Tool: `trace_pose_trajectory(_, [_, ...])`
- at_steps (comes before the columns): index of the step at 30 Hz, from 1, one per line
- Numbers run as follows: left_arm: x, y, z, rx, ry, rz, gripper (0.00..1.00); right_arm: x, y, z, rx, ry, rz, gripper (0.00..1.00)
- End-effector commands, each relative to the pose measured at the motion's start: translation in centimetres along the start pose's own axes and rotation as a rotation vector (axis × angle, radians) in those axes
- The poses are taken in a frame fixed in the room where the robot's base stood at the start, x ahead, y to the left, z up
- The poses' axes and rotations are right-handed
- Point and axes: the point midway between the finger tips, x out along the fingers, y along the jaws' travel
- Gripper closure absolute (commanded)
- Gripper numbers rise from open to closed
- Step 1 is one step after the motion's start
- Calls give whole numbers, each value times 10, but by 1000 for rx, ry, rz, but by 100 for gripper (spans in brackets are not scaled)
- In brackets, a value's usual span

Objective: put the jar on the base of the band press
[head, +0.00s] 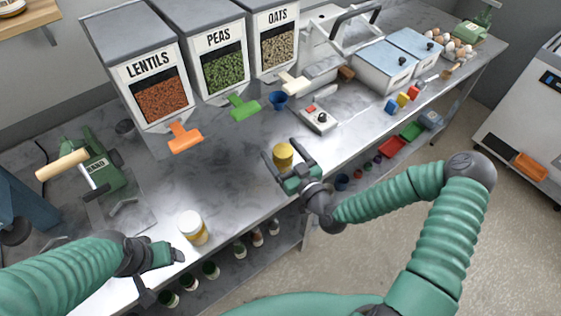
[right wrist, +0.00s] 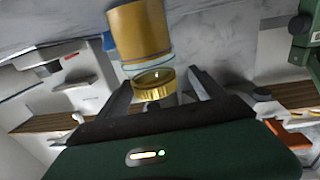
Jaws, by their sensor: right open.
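A yellow jar (head: 283,153) stands on the steel counter in front of the dispensers. In the right wrist view the jar (right wrist: 140,32) shows a yellow body, clear glass and a gold lid. My right gripper (head: 283,160) is open, its fingers on either side of the jar; whether they touch it I cannot tell. The green band press (head: 98,165) with a wooden handle stands at the left, its flat base (head: 130,205) at the front. My left gripper (head: 165,258) hangs near the counter's front edge; its finger opening is unclear.
Dispensers for lentils (head: 160,97), peas and oats line the back. A small white device (head: 318,118) stands right of the yellow jar. The counter between jar and press is largely clear.

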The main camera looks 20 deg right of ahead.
Motion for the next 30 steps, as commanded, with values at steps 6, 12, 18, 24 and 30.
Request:
trace_pose_trajectory(6, [-8,0,-2,1,0,0,22,34,0,0,0,1,2,22])
trace_pose_trajectory(12, [-7,0,-2,1,0,0,22,35,-1,0,-1,1,1,22])
trace_pose_trajectory(18, [-7,0,-2,1,0,0,22,36,-2,0,-2,0,1,45])
trace_pose_trajectory(24, [-7,0,-2,0,0,0,22,35,-1,1,-1,0,1,72])
trace_pose_trajectory(30, [-7,0,-2,1,0,0,22,35,-1,1,-2,0,1,98])
